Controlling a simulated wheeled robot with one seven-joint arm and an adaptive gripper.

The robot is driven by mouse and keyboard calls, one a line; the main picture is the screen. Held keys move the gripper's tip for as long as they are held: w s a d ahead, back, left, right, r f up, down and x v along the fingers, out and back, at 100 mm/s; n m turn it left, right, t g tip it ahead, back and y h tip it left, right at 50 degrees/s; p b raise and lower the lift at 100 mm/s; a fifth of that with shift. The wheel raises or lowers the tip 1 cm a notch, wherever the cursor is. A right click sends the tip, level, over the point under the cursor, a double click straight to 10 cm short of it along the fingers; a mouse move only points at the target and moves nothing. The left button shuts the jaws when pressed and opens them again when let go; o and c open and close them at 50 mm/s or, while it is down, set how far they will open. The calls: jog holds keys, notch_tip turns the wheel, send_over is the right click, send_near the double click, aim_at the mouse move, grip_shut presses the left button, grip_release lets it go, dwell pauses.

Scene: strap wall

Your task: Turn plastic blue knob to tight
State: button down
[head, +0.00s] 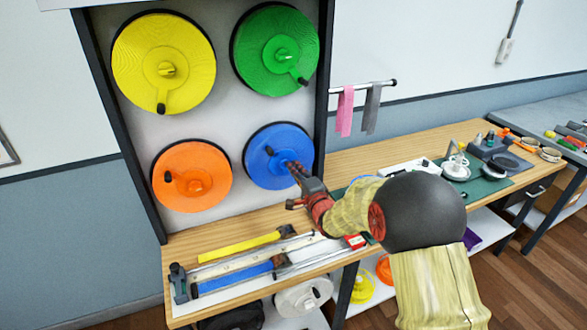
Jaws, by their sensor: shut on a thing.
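The blue knob (262,172) is a round disc at the lower right of a dark-framed upright panel. A small dark mark shows on its upper left. My gripper (291,166) reaches it from the lower right, with its fingertips at the middle of the disc. The gripper is shut on the knob's central grip, which the fingers mostly hide. My arm covers part of the bench to the right.
Yellow (199,84), green (301,50) and orange (219,178) discs share the panel. A wooden bench (350,161) runs below, with a yellow-handled tool (238,246) and a blue-handled one (232,278) in front. Pink (344,111) and grey (371,108) straps hang from a bar at right.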

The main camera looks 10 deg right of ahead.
jog(key=shift+f, duration=0.1)
dwell(0.5)
jog(key=c, duration=1.9)
grip_release()
jog(key=shift+d, duration=0.1)
jog(key=shift+s, duration=0.1)
jog(key=v, duration=1.1)
jog(key=shift+s+d, duration=0.1)
jog(key=shift+s, duration=0.25)
